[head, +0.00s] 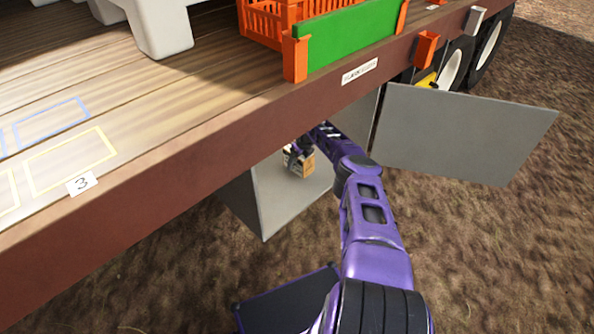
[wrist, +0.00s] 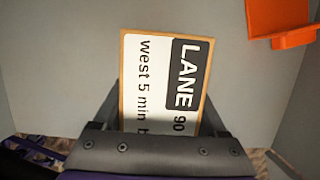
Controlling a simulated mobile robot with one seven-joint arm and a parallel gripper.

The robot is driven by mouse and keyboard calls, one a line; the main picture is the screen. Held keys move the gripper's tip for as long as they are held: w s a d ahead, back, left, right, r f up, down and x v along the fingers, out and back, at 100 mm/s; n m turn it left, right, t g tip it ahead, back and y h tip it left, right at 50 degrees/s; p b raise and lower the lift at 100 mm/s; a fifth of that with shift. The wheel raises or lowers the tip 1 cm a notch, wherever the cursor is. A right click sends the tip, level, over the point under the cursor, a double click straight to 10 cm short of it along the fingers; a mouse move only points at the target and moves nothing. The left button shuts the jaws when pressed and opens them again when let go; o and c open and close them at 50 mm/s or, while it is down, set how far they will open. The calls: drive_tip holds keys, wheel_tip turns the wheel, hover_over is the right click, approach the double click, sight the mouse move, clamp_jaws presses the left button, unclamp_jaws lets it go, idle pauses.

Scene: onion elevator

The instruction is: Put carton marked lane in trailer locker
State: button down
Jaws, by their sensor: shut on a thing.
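The carton (wrist: 152,88) has a white label reading "LANE" and "west 5 min" on a tan edge. My gripper (wrist: 165,115) is shut on it, a finger at each side, in the wrist view. In the head view the small tan carton (head: 307,164) hangs at the end of my purple arm, just under the trailer's edge. My gripper (head: 299,150) is partly hidden there. The grey trailer locker (head: 262,200) is below the deck, with its grey door (head: 462,135) swung open to the right. The carton is at the locker's opening; I cannot tell how deep.
The brown trailer edge (head: 190,150) overhangs the locker closely above my arm. An orange part (wrist: 285,20) shows at the wrist view's upper right. An orange crate with a green panel (head: 350,35) stands on the deck. Bare ground (head: 500,260) lies in front.

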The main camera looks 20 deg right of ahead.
sight(297, 167)
drive_tip(key=shift+f+b, duration=0.8)
drive_tip(key=shift+f, duration=0.8)
drive_tip(key=shift+f, duration=0.1)
unclamp_jaws()
drive_tip(key=p+v, duration=0.3)
drive_tip(key=v, duration=0.1)
drive_tip(key=s+d+p, duration=0.1)
drive_tip(key=s, duration=0.2)
drive_tip(key=s+d+p, duration=0.1)
drive_tip(key=s+p, duration=0.1)
drive_tip(key=s, duration=0.2)
drive_tip(key=s+d+p, duration=0.1)
drive_tip(key=s+d, duration=0.1)
drive_tip(key=s, duration=0.2)
drive_tip(key=shift+s+f+p, duration=0.1)
drive_tip(key=shift+f+p, duration=0.25)
drive_tip(key=shift+f, duration=0.05)
